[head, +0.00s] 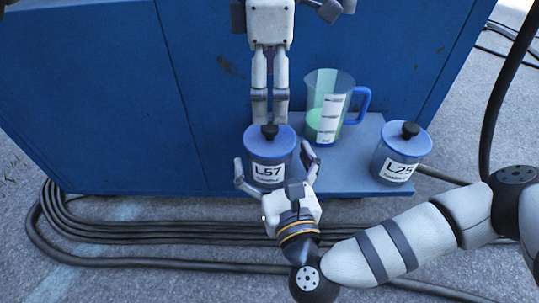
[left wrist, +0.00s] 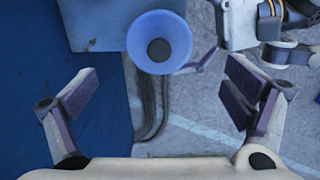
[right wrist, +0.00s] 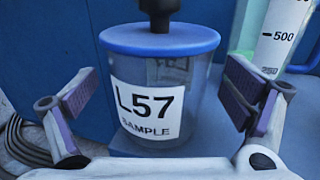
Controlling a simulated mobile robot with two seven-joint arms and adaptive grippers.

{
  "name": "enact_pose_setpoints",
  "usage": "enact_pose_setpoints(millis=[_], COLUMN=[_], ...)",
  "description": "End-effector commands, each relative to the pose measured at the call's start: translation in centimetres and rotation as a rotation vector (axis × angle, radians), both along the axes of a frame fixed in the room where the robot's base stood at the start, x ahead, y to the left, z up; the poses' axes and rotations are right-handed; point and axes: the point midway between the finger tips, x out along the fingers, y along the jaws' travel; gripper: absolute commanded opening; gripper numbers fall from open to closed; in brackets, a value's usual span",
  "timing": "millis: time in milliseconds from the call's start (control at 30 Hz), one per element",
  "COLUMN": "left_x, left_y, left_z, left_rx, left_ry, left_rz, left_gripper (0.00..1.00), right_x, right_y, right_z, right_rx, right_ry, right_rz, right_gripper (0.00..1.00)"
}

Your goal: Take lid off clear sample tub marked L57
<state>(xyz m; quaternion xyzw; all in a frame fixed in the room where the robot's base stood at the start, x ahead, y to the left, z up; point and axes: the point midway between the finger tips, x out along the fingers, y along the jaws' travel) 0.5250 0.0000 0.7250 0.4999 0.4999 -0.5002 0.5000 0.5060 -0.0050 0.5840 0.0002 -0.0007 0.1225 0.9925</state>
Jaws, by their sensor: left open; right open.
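The clear tub marked L57 (head: 268,173) stands upright on a blue shelf, with its label facing my right gripper. Its blue lid (head: 254,139) with a black knob (head: 269,130) is on top; the lid also shows in the left wrist view (left wrist: 176,30) and the right wrist view (right wrist: 130,38). My right gripper (head: 276,172) is open, with its fingers spread to either side of the tub's front, apart from it in the right wrist view. My left gripper (head: 269,108) points down above and behind the lid; it is open and empty, with the knob ahead of it in its wrist view.
A second lidded tub marked L25 (head: 397,168) stands at the shelf's right. A measuring jug (head: 339,88) with green liquid and a blue handle stands behind, between the tubs. A blue cabinet (head: 110,90) rises behind the shelf (head: 350,170). Dark cables (head: 120,233) lie on the ground.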

Motion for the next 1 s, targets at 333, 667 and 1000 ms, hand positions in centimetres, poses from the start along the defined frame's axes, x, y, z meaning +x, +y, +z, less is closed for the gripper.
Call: enact_pose_setpoints(millis=[333, 667, 1000], left_x=[0.0, 0.0, 4.5], left_y=[0.0, 0.0, 5.0], left_z=[0.0, 0.0, -0.9], left_rx=[0.0, 0.0, 0.111], left_ry=[0.0, 0.0, -0.214], left_rz=[0.0, 0.0, -0.078], left_gripper=[0.95, 0.95, 1.0], right_x=[1.8, 1.7, 1.7], right_y=[0.5, 0.5, 0.5], right_z=[0.0, 0.0, -0.1], right_rx=[0.0, 0.0, 0.0], right_ry=[0.001, 0.001, 0.002], right_rz=[0.001, 0.001, 0.001], right_gripper=[0.95, 0.43, 0.2])
